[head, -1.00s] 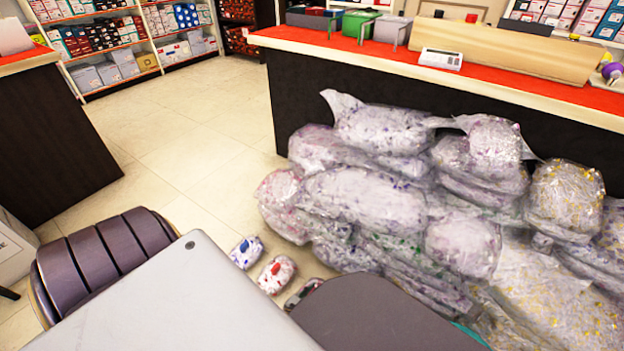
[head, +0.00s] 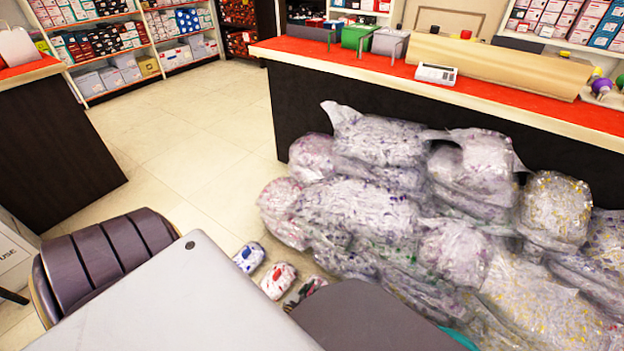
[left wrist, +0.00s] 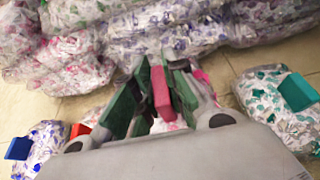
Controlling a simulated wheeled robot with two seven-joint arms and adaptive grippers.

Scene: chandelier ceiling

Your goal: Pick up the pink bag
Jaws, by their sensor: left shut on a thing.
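In the left wrist view, my left gripper (left wrist: 160,90) has green-padded fingers shut on the pink block-like tab of the pink bag (left wrist: 161,92). The bag's body is mostly hidden behind the fingers and wrist, so I cannot tell whether it is clear of the floor. In the head view, the gripper's fingers and the pink tab are hidden behind my own grey parts. My right gripper is not in view.
Small bags with a blue tab (head: 248,257), a red tab (head: 278,281) and a teal tab (left wrist: 262,105) lie nearby. A pile of large clear bags (head: 365,205) leans along the red-topped counter (head: 490,101). The tiled floor (head: 190,150) is open at left.

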